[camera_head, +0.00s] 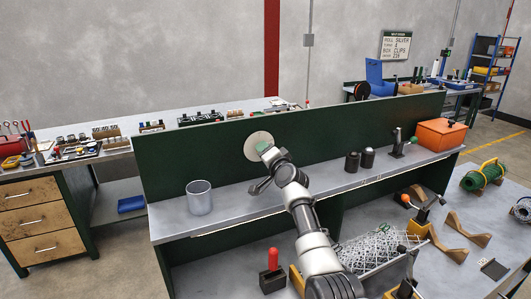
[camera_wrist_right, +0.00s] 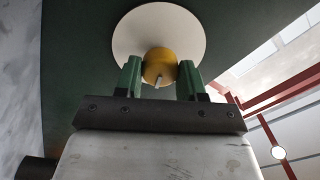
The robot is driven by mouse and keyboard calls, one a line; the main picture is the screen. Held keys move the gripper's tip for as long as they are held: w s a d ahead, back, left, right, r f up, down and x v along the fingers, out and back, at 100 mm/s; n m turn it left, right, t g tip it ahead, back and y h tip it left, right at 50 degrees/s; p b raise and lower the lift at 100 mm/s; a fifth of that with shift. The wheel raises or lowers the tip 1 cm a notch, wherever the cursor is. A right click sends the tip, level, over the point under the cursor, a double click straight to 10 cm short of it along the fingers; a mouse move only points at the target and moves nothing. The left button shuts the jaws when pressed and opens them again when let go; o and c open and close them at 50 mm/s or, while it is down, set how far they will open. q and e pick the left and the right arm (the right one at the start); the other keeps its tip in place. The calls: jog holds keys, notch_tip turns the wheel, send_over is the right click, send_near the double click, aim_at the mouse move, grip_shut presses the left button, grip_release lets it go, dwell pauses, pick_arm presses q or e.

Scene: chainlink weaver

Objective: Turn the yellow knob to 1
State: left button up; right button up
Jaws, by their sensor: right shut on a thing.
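The yellow knob (camera_wrist_right: 159,66) sits in front of a round pale dial plate (camera_wrist_right: 190,30) on the dark green panel. My right gripper (camera_wrist_right: 159,76) has its two green fingers on either side of the knob and is shut on it. A small light pointer shows on the knob's lower side. In the head view the dial plate (camera_head: 251,146) is on the panel's left part, and my right gripper (camera_head: 264,147) covers the knob. I cannot read any numbers on the plate. My left gripper is not in view.
On the shelf below the panel stand a metal cup (camera_head: 199,198), two dark cylinders (camera_head: 367,158) and an orange box (camera_head: 440,134). A red-handled tool (camera_head: 272,259) and a wire mesh piece (camera_head: 372,248) are on the lower bench. The shelf between cup and cylinders is partly under my arm.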

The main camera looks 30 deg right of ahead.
jog(key=shift+m, duration=0.3)
jog(key=o, duration=0.9)
jog(key=s, duration=0.3)
jog(key=s+b, duration=0.1)
jog(key=s, duration=0.6)
jog(key=shift+s+a+f+b, duration=0.2)
jog(key=shift+s+f+b, duration=0.1)
jog(key=shift+s, duration=0.1)
